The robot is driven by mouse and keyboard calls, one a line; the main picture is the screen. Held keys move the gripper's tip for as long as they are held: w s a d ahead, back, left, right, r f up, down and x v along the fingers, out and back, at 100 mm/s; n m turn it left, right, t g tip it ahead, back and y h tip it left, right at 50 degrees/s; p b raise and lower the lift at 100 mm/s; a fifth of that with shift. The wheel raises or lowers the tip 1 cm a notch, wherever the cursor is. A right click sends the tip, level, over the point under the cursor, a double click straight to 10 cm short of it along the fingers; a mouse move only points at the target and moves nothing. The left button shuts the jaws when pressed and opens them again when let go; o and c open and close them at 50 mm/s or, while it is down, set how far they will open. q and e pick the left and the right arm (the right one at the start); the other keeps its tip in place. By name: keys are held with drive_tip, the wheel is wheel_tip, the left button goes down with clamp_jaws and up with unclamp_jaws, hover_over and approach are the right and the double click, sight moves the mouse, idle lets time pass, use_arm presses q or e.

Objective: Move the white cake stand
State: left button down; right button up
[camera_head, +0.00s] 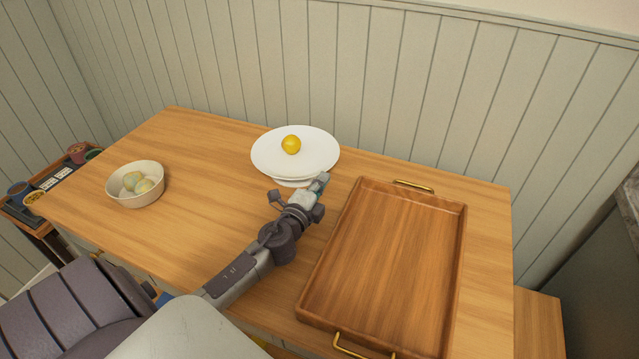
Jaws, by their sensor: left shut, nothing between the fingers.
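The white cake stand (315,150) stands upright near the back of the wooden table, with a wide round plate on a short foot. A yellow lemon-like fruit (291,145) rests on its plate. My left gripper (321,183) is just in front of the stand, at its lower right side, near the foot. It is shut and holds nothing. I cannot tell whether its tip touches the stand. The gripper and wrist hide a little of the area by the foot. My right gripper is out of view.
A wooden tray (455,270) with brass handles lies empty at the right of the table (200,215). A cream bowl (125,196) with pale round items stands at the left. A panelled wall (440,90) rises behind. Bare tabletop lies between bowl and stand.

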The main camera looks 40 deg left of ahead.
sight(307, 176)
use_arm(q)
drive_tip(key=shift+a, duration=0.1)
drive_tip(key=a+b, duration=0.1)
drive_tip(key=a, duration=0.3)
drive_tip(key=shift+w+a, duration=0.15)
drive_tip(key=shift+a, duration=0.25)
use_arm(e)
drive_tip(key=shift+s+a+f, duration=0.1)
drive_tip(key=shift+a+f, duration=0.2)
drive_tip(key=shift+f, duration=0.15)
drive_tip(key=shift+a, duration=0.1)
